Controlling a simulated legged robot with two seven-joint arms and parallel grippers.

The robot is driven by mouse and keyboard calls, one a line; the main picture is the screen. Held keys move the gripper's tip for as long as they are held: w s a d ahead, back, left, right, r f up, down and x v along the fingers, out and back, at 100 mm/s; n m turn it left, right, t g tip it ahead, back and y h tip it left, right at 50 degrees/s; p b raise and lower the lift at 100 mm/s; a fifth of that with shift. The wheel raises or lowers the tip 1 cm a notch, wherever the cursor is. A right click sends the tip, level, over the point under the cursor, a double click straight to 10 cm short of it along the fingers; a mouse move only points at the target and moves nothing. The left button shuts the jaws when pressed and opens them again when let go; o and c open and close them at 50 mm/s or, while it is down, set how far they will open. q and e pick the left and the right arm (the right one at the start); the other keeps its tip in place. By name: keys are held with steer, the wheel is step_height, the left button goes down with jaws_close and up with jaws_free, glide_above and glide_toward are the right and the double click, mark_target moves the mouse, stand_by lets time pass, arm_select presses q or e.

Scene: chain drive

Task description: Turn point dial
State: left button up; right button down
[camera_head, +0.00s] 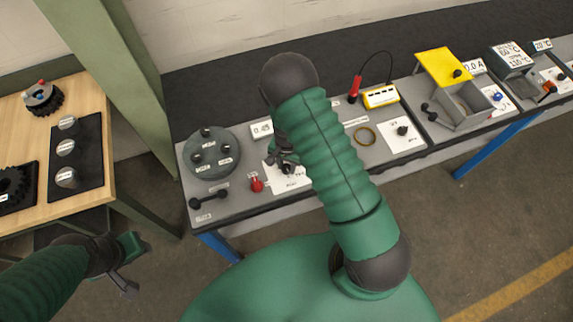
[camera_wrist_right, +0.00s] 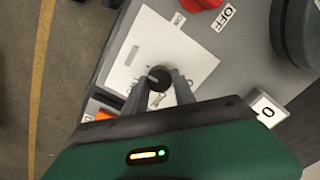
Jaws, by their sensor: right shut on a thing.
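A dark round dial knob (camera_wrist_right: 158,77) sits on a white plate (camera_wrist_right: 150,45) in the right wrist view. My right gripper (camera_wrist_right: 160,88) points down at the plate, and its two fingers are shut on the knob, one on each side. In the head view the right gripper (camera_head: 284,163) is at the white plate (camera_head: 290,182) on the grey bench, and my forearm hides part of the area. My left gripper (camera_head: 131,262) is open and empty, low at the left, away from the bench.
A red knob (camera_head: 257,184) stands left of the plate, with a round grey disc (camera_head: 210,152) bearing dark knobs further left. A wooden table (camera_head: 92,90) is at far left.

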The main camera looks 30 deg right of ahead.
mark_target(286, 166)
steer(key=shift+w+d+r, duration=0.1)
steer(key=shift+w+r, duration=0.05)
steer(key=shift+w, duration=0.05)
stand_by(0.3)
steer(key=c, duration=1.4)
jaws_free()
steer(key=shift+c, duration=0.2)
steer(key=o, duration=0.4)
steer(key=shift+s, duration=0.15)
step_height(286, 166, up, 17)
steer(key=b, duration=0.1)
steer(key=shift+f+b, duration=0.2)
steer(key=shift+b, duration=0.1)
